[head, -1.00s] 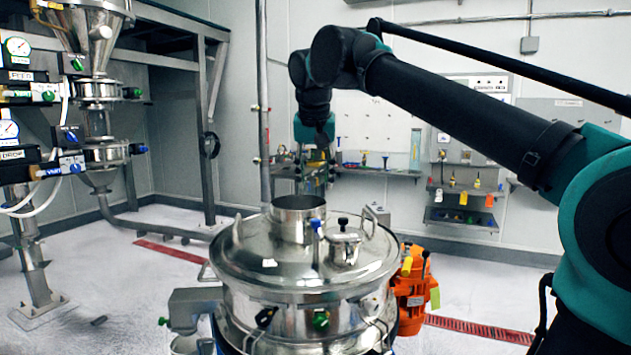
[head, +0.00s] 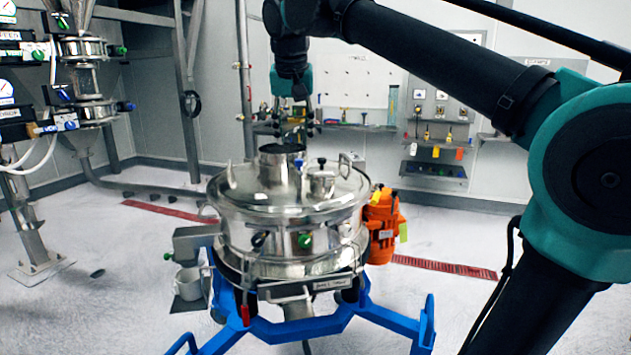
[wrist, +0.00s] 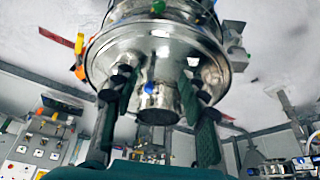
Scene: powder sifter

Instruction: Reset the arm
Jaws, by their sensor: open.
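The powder sifter (head: 250,200) is a round steel vessel with a domed lid and a short open inlet neck (head: 282,156). It stands on a blue frame (head: 385,318). My gripper (head: 291,134) points down just above and behind the inlet neck in the head view, small and partly lost against the dark background. In the wrist view, the two dark fingers (wrist: 157,88) are spread apart with nothing held between them. The inlet neck (wrist: 160,103) shows between them in that view; the exact gap to it cannot be told.
An orange motor (head: 382,222) sits at the sifter's right. A white cup (head: 188,284) is under the outlet at the left. Steel pipework with gauges (head: 88,85) stands at far left. A wall shelf (head: 433,168) holds tools.

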